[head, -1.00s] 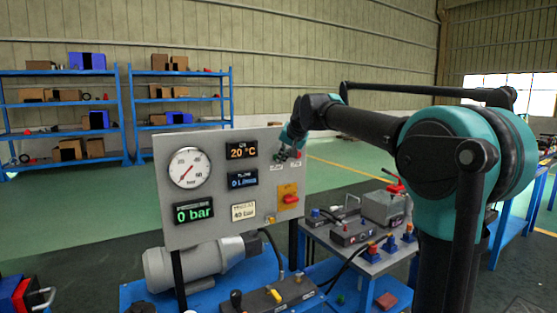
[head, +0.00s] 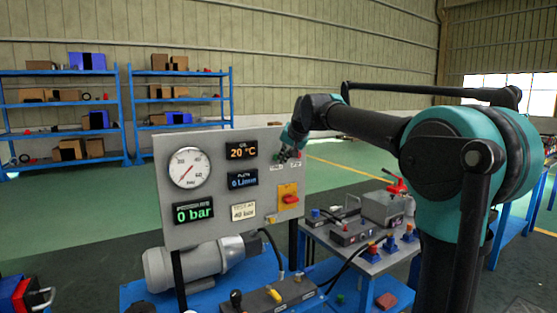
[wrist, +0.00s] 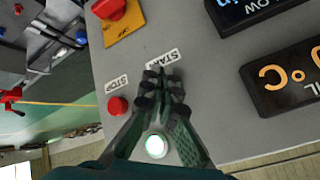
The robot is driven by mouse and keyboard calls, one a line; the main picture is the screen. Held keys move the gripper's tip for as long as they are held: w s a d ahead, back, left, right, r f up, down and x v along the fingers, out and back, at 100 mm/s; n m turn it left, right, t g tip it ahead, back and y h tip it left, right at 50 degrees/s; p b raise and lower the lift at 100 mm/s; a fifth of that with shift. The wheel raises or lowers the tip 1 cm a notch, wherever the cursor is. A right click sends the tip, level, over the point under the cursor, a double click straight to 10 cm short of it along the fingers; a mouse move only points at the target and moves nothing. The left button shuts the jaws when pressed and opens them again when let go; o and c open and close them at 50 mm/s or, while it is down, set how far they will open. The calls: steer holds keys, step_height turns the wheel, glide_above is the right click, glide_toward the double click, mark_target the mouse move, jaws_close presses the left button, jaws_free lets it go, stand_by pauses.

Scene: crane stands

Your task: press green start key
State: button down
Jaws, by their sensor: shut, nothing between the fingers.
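The green start key (wrist: 155,146) shows in the wrist view as a round button with a bright, pale centre and a green rim. It sits on the grey panel (wrist: 215,110), framed between the fingers of my gripper. My gripper (wrist: 163,80) is shut and empty, its fingertips over the panel beside the START label (wrist: 162,58). Whether the fingertips touch the panel I cannot tell. In the head view my gripper (head: 285,157) is at the panel's upper right corner and partly hides the keys there.
A red STOP button (wrist: 118,105) is close to the left of my fingers in the wrist view. A red rotary switch (head: 289,198) on a yellow plate is lower on the panel. The pressure display (head: 193,214) reads 0 bar. A bench with control boxes (head: 352,232) stands behind.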

steer(key=shift+s+d, duration=0.25)
steer(key=shift+s, duration=0.1)
steer(key=shift+s+d, duration=0.7)
steer(key=shift+s, duration=0.35)
steer(key=shift+s+d, duration=0.7)
steer(key=shift+s, duration=0.35)
